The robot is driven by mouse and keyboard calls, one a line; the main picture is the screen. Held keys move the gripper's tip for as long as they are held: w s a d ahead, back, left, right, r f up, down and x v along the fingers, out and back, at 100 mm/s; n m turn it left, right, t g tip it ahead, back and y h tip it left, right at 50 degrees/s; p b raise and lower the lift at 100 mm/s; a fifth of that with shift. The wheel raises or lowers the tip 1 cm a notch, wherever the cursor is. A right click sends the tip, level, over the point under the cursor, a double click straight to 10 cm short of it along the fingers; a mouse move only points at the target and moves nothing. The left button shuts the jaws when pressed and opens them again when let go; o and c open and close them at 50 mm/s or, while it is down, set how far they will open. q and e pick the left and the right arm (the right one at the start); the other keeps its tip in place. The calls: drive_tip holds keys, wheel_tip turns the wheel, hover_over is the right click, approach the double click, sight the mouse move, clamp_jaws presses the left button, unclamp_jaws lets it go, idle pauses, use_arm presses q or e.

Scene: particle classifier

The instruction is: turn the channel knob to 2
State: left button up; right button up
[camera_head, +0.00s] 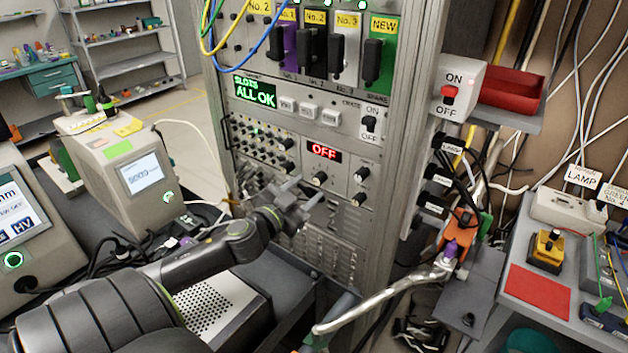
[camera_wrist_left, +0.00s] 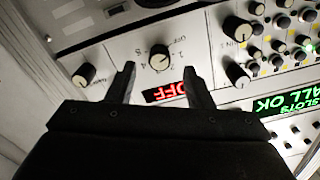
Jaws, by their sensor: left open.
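The channel knob (camera_head: 320,178) is a small dark round knob on the pale rack panel, just below the red display (camera_head: 324,152) that reads OFF. In the left wrist view the knob (camera_wrist_left: 159,58) appears upside down, ringed by small printed marks, with a light pointer line whose exact setting I cannot read. My left gripper (camera_head: 303,193) is open and empty in front of the panel, just below the knob in the head view. In the left wrist view its two fingers (camera_wrist_left: 157,72) stand apart with the knob between and beyond their tips; no contact is visible. My right gripper is not in view.
Other knobs lie close by on the panel, one at the right (camera_head: 360,174) and several at the left (camera_head: 287,143). A green display (camera_head: 255,92) reads ALL OK. Plugs and hanging cables (camera_head: 275,40) are above. A silver bar (camera_head: 390,291) crosses the lower right.

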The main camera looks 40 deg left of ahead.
sight(316, 181)
use_arm(q)
drive_tip(key=shift+w+a+p, duration=0.2)
drive_tip(key=shift+w+p, duration=0.3)
drive_tip(key=shift+w, duration=1.45)
drive_tip(key=c, duration=1)
